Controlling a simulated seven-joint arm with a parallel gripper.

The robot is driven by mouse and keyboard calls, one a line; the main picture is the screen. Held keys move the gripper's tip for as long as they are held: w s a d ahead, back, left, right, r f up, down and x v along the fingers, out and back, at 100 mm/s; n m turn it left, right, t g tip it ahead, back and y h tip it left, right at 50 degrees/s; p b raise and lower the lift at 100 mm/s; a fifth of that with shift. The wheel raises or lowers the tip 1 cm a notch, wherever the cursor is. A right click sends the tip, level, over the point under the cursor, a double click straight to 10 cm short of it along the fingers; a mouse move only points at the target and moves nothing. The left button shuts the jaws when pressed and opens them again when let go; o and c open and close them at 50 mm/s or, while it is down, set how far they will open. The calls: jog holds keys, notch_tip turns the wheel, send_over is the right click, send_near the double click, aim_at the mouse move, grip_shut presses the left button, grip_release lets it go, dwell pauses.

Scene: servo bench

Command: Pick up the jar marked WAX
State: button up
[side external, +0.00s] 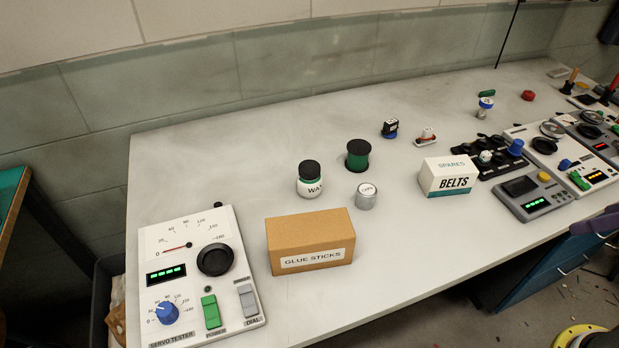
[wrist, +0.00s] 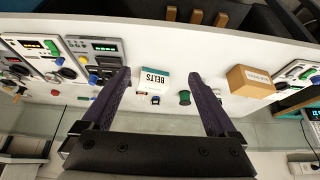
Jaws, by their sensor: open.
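The jar marked WAX (side external: 311,185), white with a black lid and a green band, stands upright on the bench in the side external view, behind the cardboard box. A dark green spool-like jar (side external: 357,154) stands behind it to the right, and a small grey tin (side external: 366,196) in front to the right. My gripper (wrist: 159,74) shows in the wrist view with its two purple fingers wide apart and empty. The BELTS box (wrist: 153,82) appears between the fingers, with the green spool (wrist: 184,97) near the right finger. I cannot make out the WAX jar in the wrist view.
A cardboard GLUE STICKS box (side external: 310,242) stands in front of the WAX jar. A servo tester (side external: 197,275) lies at left. The BELTS box (side external: 447,177) and several instruments lie to the right. The bench behind and left of the jar is clear.

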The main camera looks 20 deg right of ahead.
jog(key=w+a+r+n+t+y, duration=0.1)
jog(key=w+r+n+t, duration=0.1)
jog(key=w+r+t, duration=0.65)
jog(key=w+a+r+n+t, duration=0.15)
jog(key=w+r, duration=0.45)
jog(key=w, duration=0.8)
jog(key=w+a+f+n+g+y, duration=0.1)
jog(key=w+a+f+n+y, duration=0.3)
jog(key=w+a+n+y, duration=0.3)
jog(key=g+y, duration=0.4)
jog(key=g, duration=0.2)
send_near(317, 167)
jog(key=s+d, duration=0.2)
jog(key=d, duration=0.1)
jog(key=shift+w+a+n+g, duration=0.2)
jog(key=shift+w+n+g, duration=0.1)
jog(key=shift+w+n, duration=0.05)
jog(key=x, duration=0.7)
jog(key=shift+r, duration=0.15)
jog(key=shift+r+x, duration=0.2)
jog(key=shift+x, duration=2.85)
jog(key=shift+r, duration=0.1)
grip_shut()
